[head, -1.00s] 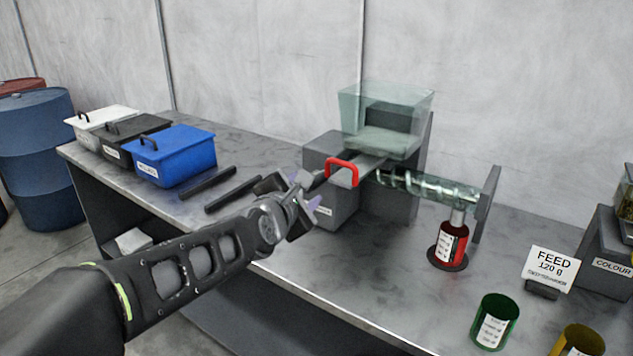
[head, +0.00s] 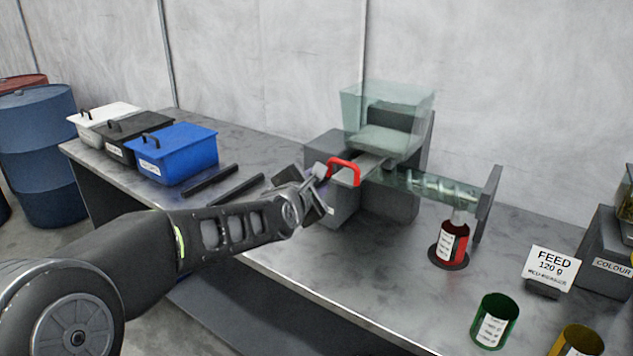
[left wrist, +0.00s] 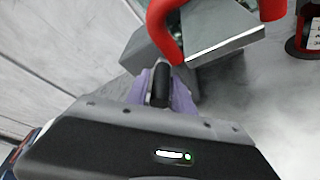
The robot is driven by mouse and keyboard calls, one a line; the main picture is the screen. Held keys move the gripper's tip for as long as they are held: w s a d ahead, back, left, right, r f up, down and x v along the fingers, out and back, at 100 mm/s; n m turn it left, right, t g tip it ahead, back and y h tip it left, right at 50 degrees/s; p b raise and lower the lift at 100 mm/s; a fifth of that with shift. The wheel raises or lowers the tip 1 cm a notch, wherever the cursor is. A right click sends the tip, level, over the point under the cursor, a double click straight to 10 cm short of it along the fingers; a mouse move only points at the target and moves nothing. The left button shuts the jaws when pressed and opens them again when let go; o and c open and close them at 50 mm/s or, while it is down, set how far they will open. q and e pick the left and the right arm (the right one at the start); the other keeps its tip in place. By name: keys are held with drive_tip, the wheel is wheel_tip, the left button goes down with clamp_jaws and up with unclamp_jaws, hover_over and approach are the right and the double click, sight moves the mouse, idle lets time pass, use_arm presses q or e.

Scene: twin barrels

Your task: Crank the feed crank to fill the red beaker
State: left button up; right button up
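The red beaker (head: 453,243) stands upright on a dark round base, under the outlet of the clear feed tube (head: 440,187) with its spiral screw. The clear hopper (head: 388,108) sits above the grey feeder body (head: 345,200). My left gripper (head: 317,188) is at the feeder's left front, just below and left of a red loop handle (head: 345,168). In the left wrist view, a dark crank knob (left wrist: 160,84) sits between its purple fingers, which look closed on it. The red loop handle (left wrist: 163,30) is just beyond. The crank arm is hidden. My right gripper is out of view.
A FEED 120 g card (head: 553,266), green beaker (head: 495,321) and yellow beaker (head: 578,341) are at the right. Blue (head: 175,155), black and white lidded bins stand at the left, with two dark bars beside them. The table's front middle is clear.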

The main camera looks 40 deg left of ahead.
use_arm(q)
clamp_jaws()
idle(1.0)
